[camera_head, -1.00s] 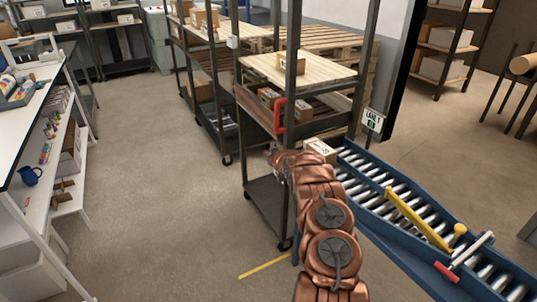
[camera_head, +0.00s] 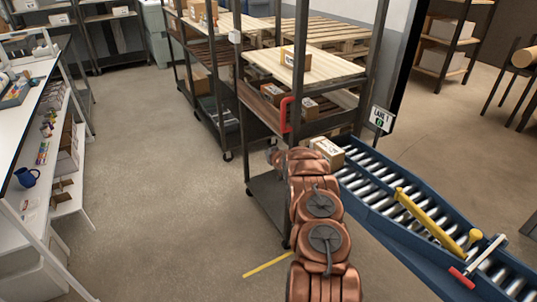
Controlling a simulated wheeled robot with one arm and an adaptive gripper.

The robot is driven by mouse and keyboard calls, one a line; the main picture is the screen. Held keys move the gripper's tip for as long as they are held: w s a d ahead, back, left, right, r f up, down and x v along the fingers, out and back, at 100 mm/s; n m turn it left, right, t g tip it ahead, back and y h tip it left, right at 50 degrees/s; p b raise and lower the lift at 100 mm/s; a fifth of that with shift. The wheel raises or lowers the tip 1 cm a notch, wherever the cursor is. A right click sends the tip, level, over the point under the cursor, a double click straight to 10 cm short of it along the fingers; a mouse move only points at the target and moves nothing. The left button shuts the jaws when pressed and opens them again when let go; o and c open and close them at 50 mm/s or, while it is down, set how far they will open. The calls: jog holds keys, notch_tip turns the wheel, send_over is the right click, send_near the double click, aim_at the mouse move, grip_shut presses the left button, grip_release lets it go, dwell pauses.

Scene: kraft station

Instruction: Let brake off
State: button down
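A blue roller conveyor (camera_head: 375,216) slopes down at the right. Near its lower end are a yellow bar (camera_head: 428,219), a yellow knob (camera_head: 475,236) and a grey lever with a red grip (camera_head: 461,278). A dark metal shelf cart (camera_head: 262,121) stands left of the conveyor, with a red handle (camera_head: 284,115) on its post. I cannot tell which part is the brake. My copper arm reaches forward past the conveyor's left side. Its far end, with my gripper (camera_head: 273,156), is by the cart and mostly hidden behind the arm; its fingers cannot be made out.
A cardboard box (camera_head: 326,152) sits at the conveyor's upper end, beside a lane sign (camera_head: 381,119). A white bench (camera_head: 22,115) with a blue mug (camera_head: 27,177) on its lower shelf stands at the left. The floor between bench and cart is clear.

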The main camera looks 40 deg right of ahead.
jog(key=shift+f, duration=0.15)
jog(key=shift+d+f, duration=0.15)
dwell(0.4)
jog(key=shift+s, duration=0.1)
jog(key=s+a+r+b, duration=0.1)
jog(key=s+r, duration=0.1)
jog(key=r, duration=0.4)
jog(key=s+a+r+b, duration=0.2)
jog(key=s+r, duration=0.1)
jog(key=r, duration=0.3)
jog(key=shift+s+a+r, duration=0.2)
jog(key=shift+s+r, duration=0.15)
jog(key=shift+r, duration=0.05)
dwell(0.8)
